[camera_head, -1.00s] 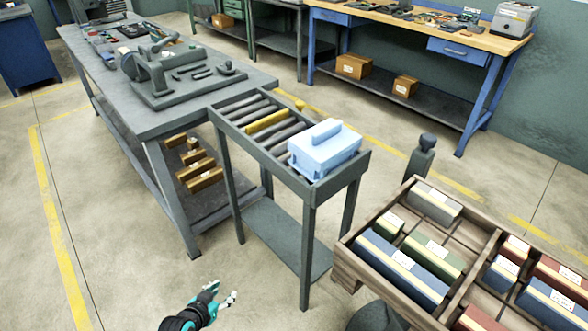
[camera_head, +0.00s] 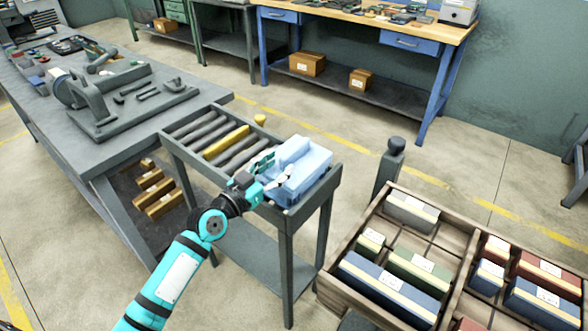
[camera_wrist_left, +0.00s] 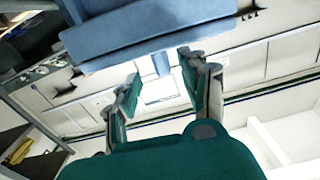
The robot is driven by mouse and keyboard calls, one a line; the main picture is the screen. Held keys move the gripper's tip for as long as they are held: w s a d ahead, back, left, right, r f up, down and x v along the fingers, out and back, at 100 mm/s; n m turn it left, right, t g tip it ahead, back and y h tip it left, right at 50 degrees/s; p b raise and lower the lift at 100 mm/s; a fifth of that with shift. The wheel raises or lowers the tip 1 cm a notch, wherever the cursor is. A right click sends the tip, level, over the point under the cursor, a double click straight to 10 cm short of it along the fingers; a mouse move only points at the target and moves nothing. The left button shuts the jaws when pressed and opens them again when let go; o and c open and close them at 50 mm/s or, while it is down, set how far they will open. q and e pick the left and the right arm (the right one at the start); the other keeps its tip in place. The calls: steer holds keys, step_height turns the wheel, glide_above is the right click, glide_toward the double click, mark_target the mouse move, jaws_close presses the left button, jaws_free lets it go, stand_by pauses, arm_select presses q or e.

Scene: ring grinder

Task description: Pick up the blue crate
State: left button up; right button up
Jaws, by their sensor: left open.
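The light blue crate (camera_head: 303,172) sits on the front end of the grey roller stand (camera_head: 283,218), with a raised bar along its top. My left gripper (camera_head: 277,172) is at the crate's left side, its open fingers overlapping the crate in the head view. In the left wrist view the crate (camera_wrist_left: 150,38) fills the top, just beyond the fingertips. The left gripper (camera_wrist_left: 158,82) is open there, and a narrow blue part shows between its fingers. I cannot tell whether they touch it.
A wooden divided tray (camera_head: 345,238) with several coloured boxes stands at the lower right, near a dark post (camera_head: 388,170). A grey workbench (camera_head: 120,138) with tools adjoins the stand's left. A blue-legged bench (camera_head: 440,95) is behind. Floor between is clear.

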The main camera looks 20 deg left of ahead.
mark_target(282, 162)
arm_select(q)
steer(key=shift+x, duration=1.25)
steer(key=shift+w+d, duration=0.15)
steer(key=shift+w, duration=0.3)
steer(key=x, duration=0.4)
steer(key=shift+w+f+p, duration=0.1)
steer(key=shift+w+p, duration=0.15)
steer(key=shift+p, duration=0.15)
steer(key=shift+w, duration=0.15)
arm_select(e)
steer(key=shift+w+a+r, duration=0.55)
steer(key=shift+w, duration=0.1)
arm_select(q)
jaws_close()
arm_select(e)
steer(key=shift+s+d, duration=0.15)
